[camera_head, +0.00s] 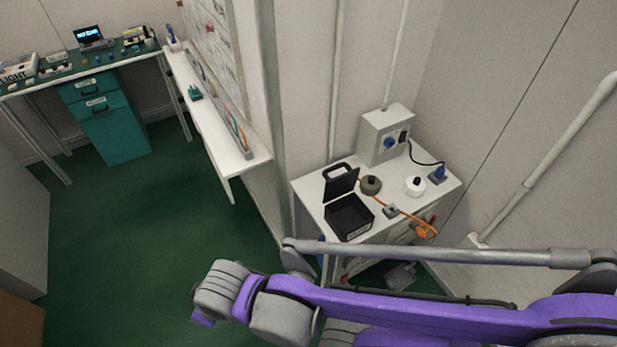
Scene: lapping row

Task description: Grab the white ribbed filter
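A small white round object with a dark top (414,186), which may be the white ribbed filter, sits upright on the small white table (312,188) at the right. It is too small to make out ribs. A similar brown-grey round object (371,184) stands to its left. One of my purple and grey arms crosses the lower right in front of the table, apart from the white object. I see no gripper fingers of either arm.
An open black case (349,217) stands at the table's front left. An orange cable (411,215) runs over the front edge. A grey box (385,134) with a blue socket stands behind. A blue plug (437,175) is at the right. Green floor is clear at left.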

